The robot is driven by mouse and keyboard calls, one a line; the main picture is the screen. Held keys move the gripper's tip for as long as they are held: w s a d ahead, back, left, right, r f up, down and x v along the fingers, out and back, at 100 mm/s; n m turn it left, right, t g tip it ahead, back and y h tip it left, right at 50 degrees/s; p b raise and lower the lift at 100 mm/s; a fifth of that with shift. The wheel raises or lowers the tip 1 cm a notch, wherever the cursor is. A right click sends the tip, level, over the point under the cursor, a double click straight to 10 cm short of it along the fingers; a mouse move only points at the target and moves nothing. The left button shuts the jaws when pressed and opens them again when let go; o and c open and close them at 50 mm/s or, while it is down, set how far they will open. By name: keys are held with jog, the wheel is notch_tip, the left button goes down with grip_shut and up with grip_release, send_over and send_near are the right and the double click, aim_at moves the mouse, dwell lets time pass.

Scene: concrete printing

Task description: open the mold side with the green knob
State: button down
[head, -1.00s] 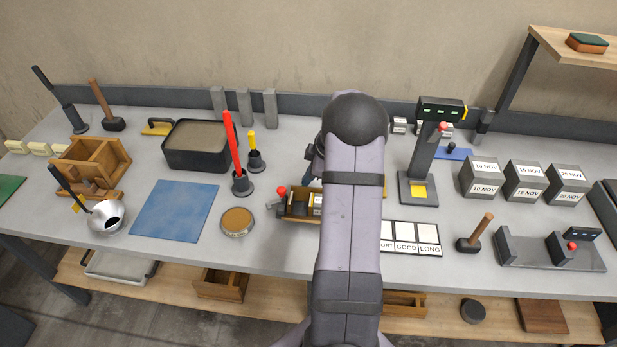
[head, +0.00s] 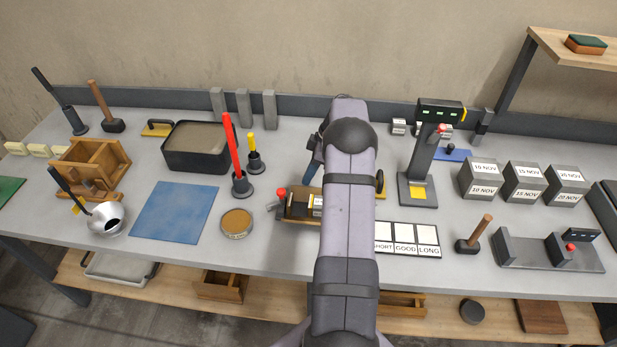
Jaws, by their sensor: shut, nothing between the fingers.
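No green knob shows in the head view; my arm may hide it. A low wooden box (head: 297,218) stands at the middle of the bench, partly hidden behind my arm. A red knob (head: 281,193) is at its left end, and a small dark block and a white label show inside. A wooden mold (head: 95,160) with compartments stands at the left. My gripper (head: 309,177) shows only in part, left of my arm, above and behind the low box. It is shut and empty; its tips are unclear.
A red tool (head: 233,150) and a yellow tool (head: 252,140) stand in dark holders left of the low box. A round tan-topped tin (head: 237,223) and blue mat (head: 174,212) lie further left. Label cards (head: 404,238) and a dark test stand (head: 419,165) are to the right.

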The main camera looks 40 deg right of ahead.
jog(key=shift+w+d+f+b, duration=0.1)
jog(key=shift+w+f+b, duration=0.05)
jog(key=shift+f+b, duration=0.55)
jog(key=shift+w+d+f+b, duration=0.1)
jog(key=shift+w+f+b, duration=0.05)
jog(key=shift+f+b, duration=0.5)
jog(key=shift+w+d+f+b, duration=0.2)
jog(key=shift+w+d+b, duration=0.3)
jog(key=shift+b, duration=0.3)
jog(key=shift+w+d+r, duration=0.1)
jog(key=shift+d+r+b, duration=0.2)
jog(key=shift+r+b, duration=0.1)
jog(key=shift+r, duration=0.1)
jog(key=b+v, duration=0.1)
jog(key=v, duration=0.5)
jog(key=shift+r, duration=0.2)
